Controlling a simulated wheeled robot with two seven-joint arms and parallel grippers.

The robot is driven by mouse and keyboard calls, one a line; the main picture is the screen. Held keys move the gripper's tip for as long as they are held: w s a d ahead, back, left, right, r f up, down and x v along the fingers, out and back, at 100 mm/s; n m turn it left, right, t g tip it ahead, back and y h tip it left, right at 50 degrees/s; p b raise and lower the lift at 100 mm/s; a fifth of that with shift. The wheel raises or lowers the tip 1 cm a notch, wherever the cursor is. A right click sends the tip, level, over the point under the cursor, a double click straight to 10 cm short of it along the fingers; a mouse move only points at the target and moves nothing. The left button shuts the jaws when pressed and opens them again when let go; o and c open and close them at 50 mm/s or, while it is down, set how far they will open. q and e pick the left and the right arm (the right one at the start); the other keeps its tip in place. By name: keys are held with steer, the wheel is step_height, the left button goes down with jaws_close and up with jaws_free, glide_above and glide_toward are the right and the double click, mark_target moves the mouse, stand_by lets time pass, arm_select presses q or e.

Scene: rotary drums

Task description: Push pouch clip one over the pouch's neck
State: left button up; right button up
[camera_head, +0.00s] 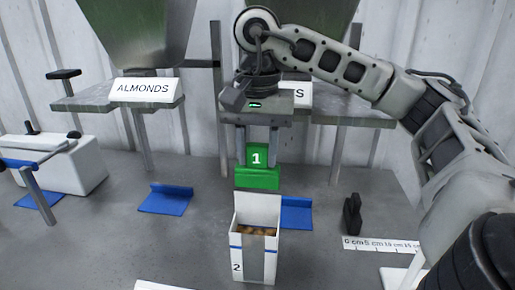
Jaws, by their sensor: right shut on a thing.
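My right gripper (258,152) comes down from above at the centre, its two fingers shut on the sides of a green clip marked "1" (257,179). The clip's wider lower part hangs level below the fingers. A white open-topped container marked "2" (255,264) stands upright below and in front of the clip, with a blue line, a grey strip and brown pieces inside. No other pouch shows clearly, and I cannot tell whether this container is the pouch. The clip looks apart from its rim. My left gripper is not in view.
Blue stands (167,199) lie left of the container, and another (297,213) is partly behind it. A black block (352,214) and a ruler strip (380,244) are at right. A white machine (72,170) is at left. Hopper shelves (118,97) stand behind.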

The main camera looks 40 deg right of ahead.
mark_target(257, 167)
steer(key=shift+f+b, duration=0.35)
steer(key=shift+f, duration=0.25)
steer(key=shift+f+b, duration=1.1)
steer(key=shift+f, duration=0.15)
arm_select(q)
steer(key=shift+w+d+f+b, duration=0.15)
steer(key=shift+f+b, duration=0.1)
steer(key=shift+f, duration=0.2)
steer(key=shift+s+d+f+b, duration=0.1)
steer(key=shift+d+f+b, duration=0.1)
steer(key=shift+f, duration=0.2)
arm_select(e)
steer(key=shift+f, duration=0.5)
steer(key=o, duration=1)
steer(key=shift+o, duration=0.2)
